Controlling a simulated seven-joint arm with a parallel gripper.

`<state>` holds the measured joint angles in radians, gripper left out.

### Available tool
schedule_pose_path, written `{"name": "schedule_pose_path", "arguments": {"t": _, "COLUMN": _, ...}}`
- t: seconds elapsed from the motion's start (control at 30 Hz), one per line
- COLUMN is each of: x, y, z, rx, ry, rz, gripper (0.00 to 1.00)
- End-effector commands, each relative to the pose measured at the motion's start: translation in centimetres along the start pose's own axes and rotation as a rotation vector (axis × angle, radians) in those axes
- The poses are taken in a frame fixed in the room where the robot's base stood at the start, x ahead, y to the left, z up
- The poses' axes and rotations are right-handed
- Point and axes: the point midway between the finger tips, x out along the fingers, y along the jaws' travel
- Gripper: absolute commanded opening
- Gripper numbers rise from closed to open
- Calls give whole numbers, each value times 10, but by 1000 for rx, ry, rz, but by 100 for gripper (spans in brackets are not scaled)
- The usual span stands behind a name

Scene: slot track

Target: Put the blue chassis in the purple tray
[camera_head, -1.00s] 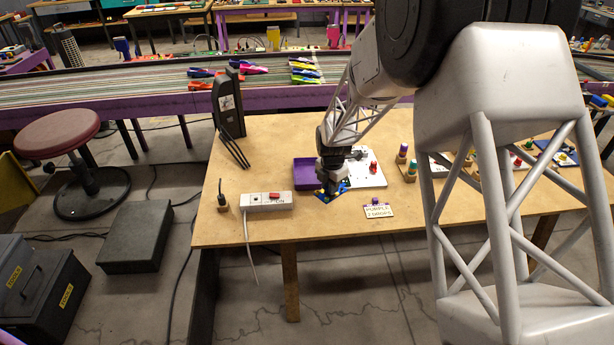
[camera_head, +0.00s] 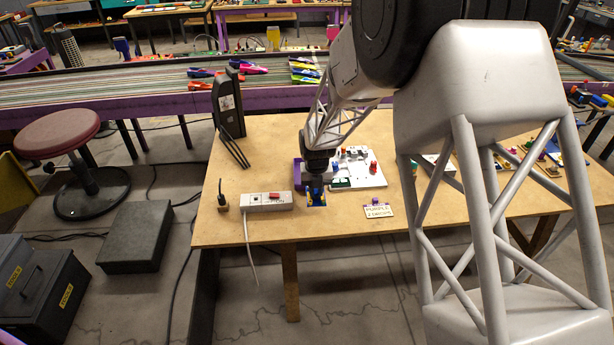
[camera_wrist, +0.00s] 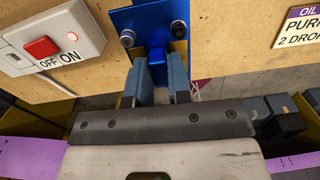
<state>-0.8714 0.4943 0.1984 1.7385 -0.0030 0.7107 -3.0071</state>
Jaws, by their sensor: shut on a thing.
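My gripper (camera_head: 316,182) is shut on the blue chassis (camera_head: 316,198), near the front of the wooden table. In the wrist view my gripper (camera_wrist: 158,88) has its two fingers on either side of a blue block on the chassis (camera_wrist: 152,18), a blue plate with dark round wheels at its corners and some yellow. The purple tray (camera_head: 297,172) lies just behind and left of my gripper, mostly hidden by it and my arm. I cannot tell how high the chassis is above the table.
A white switch box (camera_head: 266,201) with a red switch stands left of the chassis. A white board (camera_head: 375,182) with small coloured parts lies to the right. A small sign (camera_head: 378,211) is at the front right. A dark upright device (camera_head: 228,105) stands behind left.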

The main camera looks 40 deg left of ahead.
Motion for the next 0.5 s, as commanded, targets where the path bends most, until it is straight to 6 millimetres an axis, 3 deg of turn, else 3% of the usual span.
{"name": "schedule_pose_path", "arguments": {"t": 0.5, "x": 1, "y": 1, "z": 5, "rx": -4, "ry": 0, "rz": 0, "gripper": 0}}
